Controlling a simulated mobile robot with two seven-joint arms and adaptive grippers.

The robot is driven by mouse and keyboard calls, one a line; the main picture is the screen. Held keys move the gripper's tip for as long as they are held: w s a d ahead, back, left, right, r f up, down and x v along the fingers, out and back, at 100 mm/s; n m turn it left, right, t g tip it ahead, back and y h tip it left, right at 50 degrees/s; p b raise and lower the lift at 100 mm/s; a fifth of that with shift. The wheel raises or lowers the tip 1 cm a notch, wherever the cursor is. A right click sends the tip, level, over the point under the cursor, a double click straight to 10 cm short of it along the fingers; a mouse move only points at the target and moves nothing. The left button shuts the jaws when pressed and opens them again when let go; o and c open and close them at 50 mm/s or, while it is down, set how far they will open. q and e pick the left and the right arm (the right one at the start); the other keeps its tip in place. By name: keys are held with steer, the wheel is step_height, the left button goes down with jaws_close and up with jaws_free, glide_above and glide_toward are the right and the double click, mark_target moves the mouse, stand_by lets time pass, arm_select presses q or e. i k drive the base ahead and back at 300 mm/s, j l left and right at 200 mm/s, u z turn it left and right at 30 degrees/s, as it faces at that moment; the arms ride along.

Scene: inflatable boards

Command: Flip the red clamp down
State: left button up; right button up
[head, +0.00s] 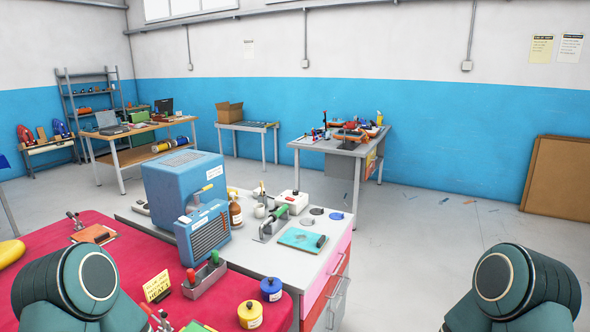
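Several red-handled tools show, and I cannot tell for sure which is the red clamp. A small clamp-like tool with an upright red handle (71,216) stands on the red-topped table at left, by an orange board. Another thin upright red tool (325,120) stands on the far grey table. A red handle (191,276) rises beside a green one from a grey holder on the red-topped table. A clamp with a green handle (280,211) sits on the grey workbench. Neither gripper is in view; only my dark green arm links show at the lower left and lower right.
The red-topped table (125,249) adjoins the grey workbench (299,257), which bears a blue machine (183,184) and a brown bottle (236,211). The far grey table (349,149) holds mixed tools. Open floor (425,236) lies to the right. A brown board (560,177) leans on the wall.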

mark_target(163, 315)
steer(key=k+l+u, duration=0.15)
steer(key=u, duration=0.2)
steer(key=k+l+u, duration=0.15)
steer(key=u, duration=0.25)
steer(key=k+u, duration=0.2)
steer(key=u, duration=0.15)
steer(key=i+l+z, duration=0.1)
steer(key=i+l, duration=0.25)
